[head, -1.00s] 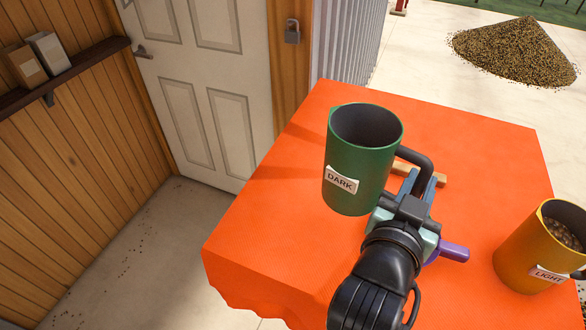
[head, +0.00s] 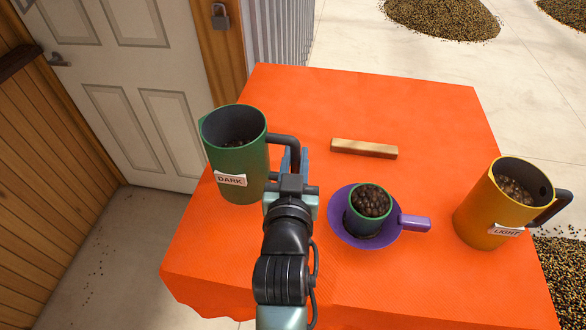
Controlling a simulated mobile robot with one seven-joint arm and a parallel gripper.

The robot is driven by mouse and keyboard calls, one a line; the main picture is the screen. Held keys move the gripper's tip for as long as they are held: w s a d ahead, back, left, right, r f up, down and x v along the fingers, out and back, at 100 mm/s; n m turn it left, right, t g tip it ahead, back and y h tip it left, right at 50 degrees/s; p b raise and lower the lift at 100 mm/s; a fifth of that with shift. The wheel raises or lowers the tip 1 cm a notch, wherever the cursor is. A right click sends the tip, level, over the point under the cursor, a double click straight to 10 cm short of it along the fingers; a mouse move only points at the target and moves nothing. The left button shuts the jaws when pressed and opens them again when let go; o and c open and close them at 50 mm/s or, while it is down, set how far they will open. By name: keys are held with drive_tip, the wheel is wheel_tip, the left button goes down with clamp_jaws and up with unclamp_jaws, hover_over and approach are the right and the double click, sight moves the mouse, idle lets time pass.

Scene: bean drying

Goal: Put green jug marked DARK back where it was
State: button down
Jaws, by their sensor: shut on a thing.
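The green jug marked DARK (head: 250,160) is at the left of the orange table in the head view, upright, with some dark beans visible inside. My gripper (head: 291,165) is shut on the jug's black handle, at its right side. The jug's base overlaps the table's left part in the picture; I cannot tell whether it touches the cloth or hangs just above it. The fingertips are partly hidden behind the gripper body.
A purple pan (head: 345,232) holds a small green cup (head: 355,222) full of dark beans, right of my gripper. A yellow jug marked LIGHT (head: 478,215) stands at the right edge. A wooden bar (head: 364,148) lies behind. The orange cloth (head: 400,105) is bare at the back.

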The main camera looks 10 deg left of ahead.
sight(295, 171)
drive_tip(key=shift+f, duration=1.7)
drive_tip(key=shift+f, duration=0.2)
drive_tip(key=c, duration=0.8)
unclamp_jaws()
drive_tip(key=shift+f, duration=0.1)
drive_tip(key=shift+o, duration=0.2)
drive_tip(key=shift+r+p, duration=0.3)
drive_tip(key=s+r+b, duration=0.1)
drive_tip(key=s+b, duration=0.2)
drive_tip(key=s, duration=0.9)
drive_tip(key=shift+d+r, duration=0.25)
drive_tip(key=shift+d, duration=0.1)
